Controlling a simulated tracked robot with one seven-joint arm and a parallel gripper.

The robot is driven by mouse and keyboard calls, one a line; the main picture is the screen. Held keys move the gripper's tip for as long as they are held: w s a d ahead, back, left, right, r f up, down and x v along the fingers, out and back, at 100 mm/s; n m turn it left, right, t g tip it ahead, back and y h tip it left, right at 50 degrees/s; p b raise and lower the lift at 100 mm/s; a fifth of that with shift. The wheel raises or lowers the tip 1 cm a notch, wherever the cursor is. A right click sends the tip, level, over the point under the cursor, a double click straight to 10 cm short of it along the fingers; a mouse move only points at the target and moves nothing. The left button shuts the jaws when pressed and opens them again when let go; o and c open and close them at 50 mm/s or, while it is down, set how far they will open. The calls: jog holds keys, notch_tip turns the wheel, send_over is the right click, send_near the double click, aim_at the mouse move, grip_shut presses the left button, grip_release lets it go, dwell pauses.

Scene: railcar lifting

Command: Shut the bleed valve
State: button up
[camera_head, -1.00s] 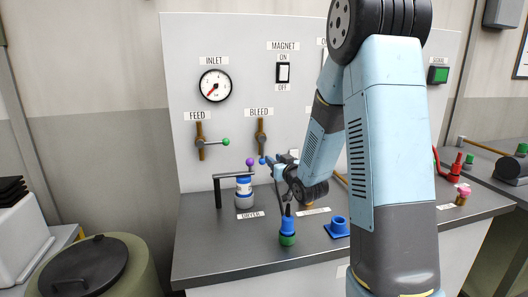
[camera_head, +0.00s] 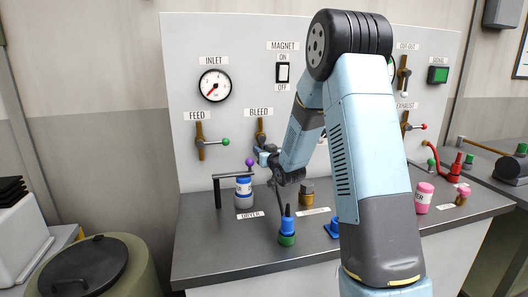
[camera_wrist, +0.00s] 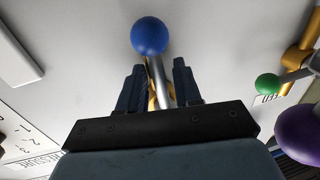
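The bleed valve (camera_head: 261,126) is a brass pipe with a grey hub on the panel, under the BLEED label. Its lower part is hidden behind my gripper (camera_head: 264,156) in the head view. In the wrist view its grey lever (camera_wrist: 158,78) ends in a blue ball (camera_wrist: 149,36). The lever runs roughly along the brass pipe. My gripper (camera_wrist: 157,72) is open, with its two dark fingers on either side of the lever and gaps showing. The ball sits past the fingertips in the picture.
The feed valve's green-balled lever (camera_head: 224,142) points right, beside the bleed valve. A purple ball (camera_head: 250,162) on the dryer stand is close to my gripper. A blue-green part (camera_head: 287,232) stands on the bench below.

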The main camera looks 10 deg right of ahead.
grip_shut()
dwell(0.3)
